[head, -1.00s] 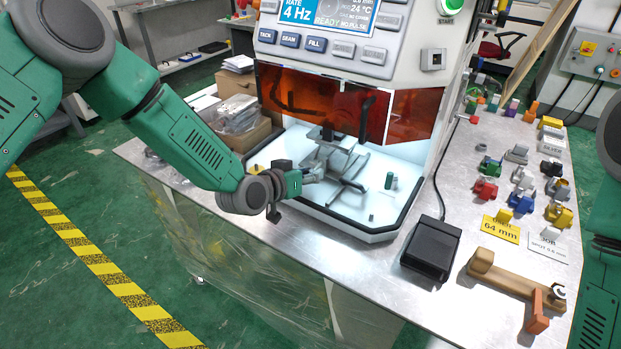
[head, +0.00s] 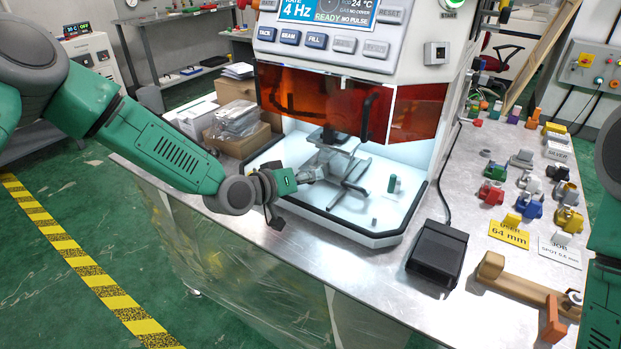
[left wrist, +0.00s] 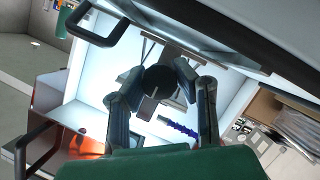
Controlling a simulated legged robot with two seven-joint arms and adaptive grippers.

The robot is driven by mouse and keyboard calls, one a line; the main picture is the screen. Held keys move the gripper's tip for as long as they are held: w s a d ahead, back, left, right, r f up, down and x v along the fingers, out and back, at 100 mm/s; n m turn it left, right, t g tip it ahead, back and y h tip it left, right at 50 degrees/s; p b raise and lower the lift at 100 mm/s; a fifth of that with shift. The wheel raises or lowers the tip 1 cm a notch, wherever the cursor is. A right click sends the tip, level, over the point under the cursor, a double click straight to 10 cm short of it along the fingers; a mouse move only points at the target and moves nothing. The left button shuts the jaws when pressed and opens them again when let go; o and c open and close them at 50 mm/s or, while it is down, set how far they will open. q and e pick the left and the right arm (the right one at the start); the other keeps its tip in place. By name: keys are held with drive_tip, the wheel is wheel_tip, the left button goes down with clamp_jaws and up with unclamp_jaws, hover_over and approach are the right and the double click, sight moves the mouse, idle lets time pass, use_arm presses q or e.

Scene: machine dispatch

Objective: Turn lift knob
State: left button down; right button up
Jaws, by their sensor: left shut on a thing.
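The lift knob (left wrist: 157,84) is a dark round knob with a pale line on its face, seen in the left wrist view. My left gripper (left wrist: 158,88) has its two fingers on either side of the knob and is shut on it. In the head view my left gripper (head: 312,173) reaches from the left into the lit chamber of the machine, beside the grey lift stage (head: 345,165). The knob is hidden behind the gripper in the head view. My right arm shows only at the right edge, and its gripper is out of view.
The chamber tray (head: 345,238) has a dark raised rim, and a small green cylinder (head: 392,184) stands in it. Orange shields (head: 330,100) hang above. A black pedal (head: 436,254) and several coloured fixtures are to the right. Boxes (head: 240,138) stand at the left.

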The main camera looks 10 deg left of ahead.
use_arm(q)
drive_tip(key=shift+a, duration=0.1)
drive_tip(key=c, duration=1.2)
unclamp_jaws()
drive_tip(key=shift+s+a, duration=0.1)
drive_tip(key=shift+a, duration=0.05)
drive_tip(key=v, duration=1.1)
drive_tip(key=shift+s+a, duration=0.2)
drive_tip(key=shift+a, duration=0.1)
